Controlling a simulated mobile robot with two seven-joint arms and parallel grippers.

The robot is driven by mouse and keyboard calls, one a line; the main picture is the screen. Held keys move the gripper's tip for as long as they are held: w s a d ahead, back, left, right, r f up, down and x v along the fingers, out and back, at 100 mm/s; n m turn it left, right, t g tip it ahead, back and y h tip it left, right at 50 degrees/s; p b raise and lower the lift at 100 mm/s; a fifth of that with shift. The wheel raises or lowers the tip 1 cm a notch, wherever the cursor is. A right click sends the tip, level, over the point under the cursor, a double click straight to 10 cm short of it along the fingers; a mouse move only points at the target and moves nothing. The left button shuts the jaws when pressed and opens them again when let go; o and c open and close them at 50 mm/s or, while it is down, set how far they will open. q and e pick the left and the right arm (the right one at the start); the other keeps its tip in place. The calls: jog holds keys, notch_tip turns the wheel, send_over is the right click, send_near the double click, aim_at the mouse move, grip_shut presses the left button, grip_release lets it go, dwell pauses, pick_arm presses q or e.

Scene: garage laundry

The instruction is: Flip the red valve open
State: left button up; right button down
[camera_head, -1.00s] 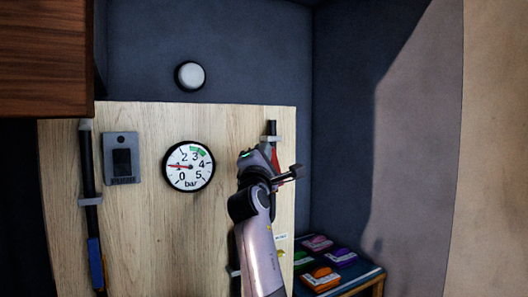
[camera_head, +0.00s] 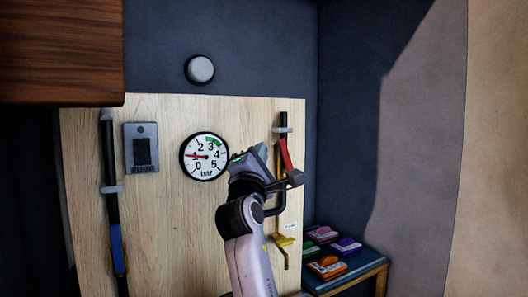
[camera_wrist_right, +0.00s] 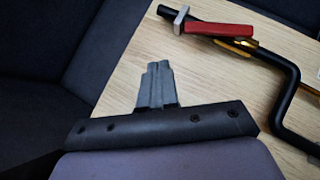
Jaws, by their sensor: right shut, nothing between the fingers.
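The red valve handle (camera_head: 285,154) is on the black pipe at the right side of the wooden board. It slants down and to the right from near a grey clamp. In the right wrist view the red handle (camera_wrist_right: 220,30) is a long bar beside the pipe, with a brass part under it. My right gripper (camera_head: 264,153) is just left of the handle in the head view. Its closed grey fingers (camera_wrist_right: 156,72) are empty and apart from the handle in the wrist view. My wrist hides part of the pipe. My left gripper is out of view.
A pressure gauge (camera_head: 204,157) with its needle near 1 and a grey switch plate (camera_head: 141,148) are on the board. A yellow handle (camera_head: 284,241) is lower on the right; a blue handle (camera_head: 117,248) is on the left pipe. A low table (camera_head: 350,274) holds several coloured packets.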

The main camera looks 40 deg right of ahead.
jog(key=shift+s+a+f, duration=0.25)
jog(key=shift+s+a, duration=0.7)
jog(key=shift+a, duration=0.2)
